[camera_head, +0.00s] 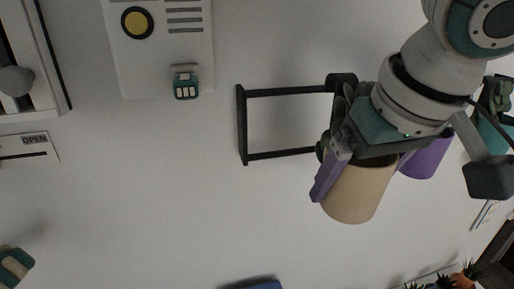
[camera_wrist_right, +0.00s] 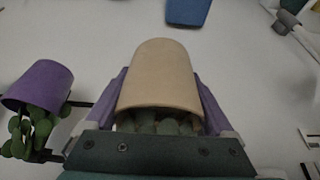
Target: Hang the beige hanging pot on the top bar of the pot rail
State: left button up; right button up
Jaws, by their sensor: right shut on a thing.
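The beige hanging pot (camera_head: 358,192) is held between the purple fingers of my right gripper (camera_head: 362,168), in front of the right part of the pot rail. In the right wrist view the pot (camera_wrist_right: 160,75) sits between both fingers, with green leaves at its open end. The black pot rail (camera_head: 242,125) is on the white wall; its top bar (camera_head: 285,92) and lower bar (camera_head: 280,155) show left of the gripper. The rail's right part is hidden behind my right arm. Whether the pot touches a bar cannot be told. My left gripper is not in view.
A purple pot (camera_head: 428,158) with a plant is right of the beige one; it also shows in the wrist view (camera_wrist_right: 38,84). A white panel (camera_head: 160,60) with a yellow button is upper left. A blue object (camera_head: 262,285) is at the bottom. Wall below the rail is clear.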

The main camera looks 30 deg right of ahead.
jog(key=w+d+f+b, duration=0.1)
jog(key=w+f, duration=0.1)
jog(key=w, duration=0.5)
jog(key=shift+w+d+f, duration=0.25)
jog(key=shift+d, duration=0.1)
dwell(0.4)
jog(key=o, duration=1.6)
